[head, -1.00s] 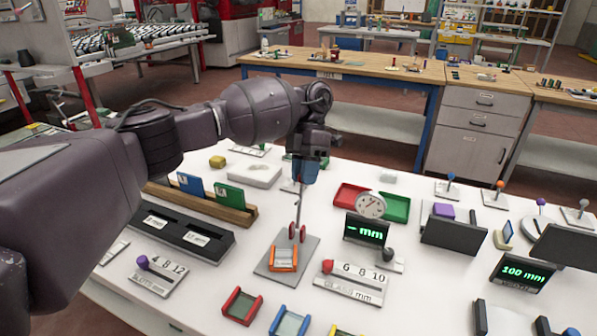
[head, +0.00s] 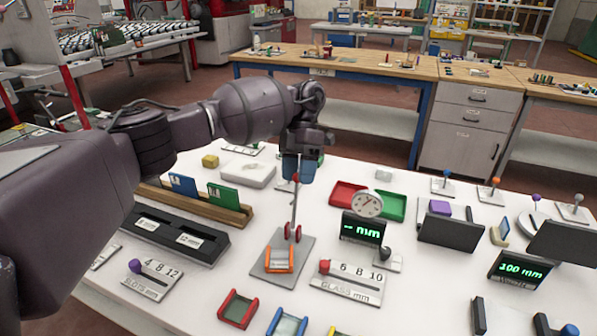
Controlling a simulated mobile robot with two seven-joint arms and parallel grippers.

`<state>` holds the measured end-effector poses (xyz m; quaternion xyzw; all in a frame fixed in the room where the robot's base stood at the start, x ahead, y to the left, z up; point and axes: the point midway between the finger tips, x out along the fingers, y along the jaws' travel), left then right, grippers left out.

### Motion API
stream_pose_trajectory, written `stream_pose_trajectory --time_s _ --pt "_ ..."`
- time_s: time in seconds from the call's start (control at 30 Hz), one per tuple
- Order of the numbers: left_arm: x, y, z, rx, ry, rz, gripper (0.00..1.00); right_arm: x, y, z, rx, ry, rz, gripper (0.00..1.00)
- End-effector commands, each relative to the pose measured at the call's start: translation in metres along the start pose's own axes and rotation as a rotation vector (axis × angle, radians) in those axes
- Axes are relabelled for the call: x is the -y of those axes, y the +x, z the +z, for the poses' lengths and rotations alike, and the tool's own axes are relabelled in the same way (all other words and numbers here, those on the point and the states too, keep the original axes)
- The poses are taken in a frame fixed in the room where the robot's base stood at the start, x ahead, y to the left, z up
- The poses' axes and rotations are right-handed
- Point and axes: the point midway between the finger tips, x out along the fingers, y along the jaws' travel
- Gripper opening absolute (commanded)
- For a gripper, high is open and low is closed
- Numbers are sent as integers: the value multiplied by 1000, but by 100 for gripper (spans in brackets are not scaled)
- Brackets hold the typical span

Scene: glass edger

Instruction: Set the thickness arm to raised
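The thickness arm (head: 294,207) looks like a thin grey rod standing nearly upright on a grey base plate (head: 302,252), with red discs (head: 292,232) low down and a red knob (head: 296,178) at its top. An orange-sided holder (head: 279,259) with a pale pane sits at the front of the plate. My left gripper (head: 300,172) points down at the top of the rod, right at the knob. A blue part shows at its fingers. I cannot tell whether the fingers are closed on the knob. My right gripper is not in view.
A display reading "- mm" (head: 363,228) and a round dial (head: 367,204) stand right of the arm. Red (head: 347,192) and green (head: 392,206) trays lie behind. Slider panels (head: 351,281) and small framed pieces (head: 238,309) lie in front. A wooden rack (head: 225,210) stands left.

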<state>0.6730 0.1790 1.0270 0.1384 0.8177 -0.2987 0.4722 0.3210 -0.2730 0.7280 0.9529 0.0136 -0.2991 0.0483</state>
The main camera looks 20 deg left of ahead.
Motion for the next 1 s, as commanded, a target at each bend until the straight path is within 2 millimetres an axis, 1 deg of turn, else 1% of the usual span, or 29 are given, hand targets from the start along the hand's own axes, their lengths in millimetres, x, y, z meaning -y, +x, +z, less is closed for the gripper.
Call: stream_pose_trajectory --time_s 0.23,0.37,0.5,0.7,0.9,1.0 --pt "2 -2 0 -1 4 -1 53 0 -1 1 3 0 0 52" --pt "2 -9 1 -1 4 -1 53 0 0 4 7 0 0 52" --pt "1 -29 2 0 3 -2 53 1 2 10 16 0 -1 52" --pt "1 -59 1 -1 2 1 53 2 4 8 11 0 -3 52" --pt "1 -84 1 1 1 2 53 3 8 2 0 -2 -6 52" --pt "0 -90 2 -5 1 0 53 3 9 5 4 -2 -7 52"
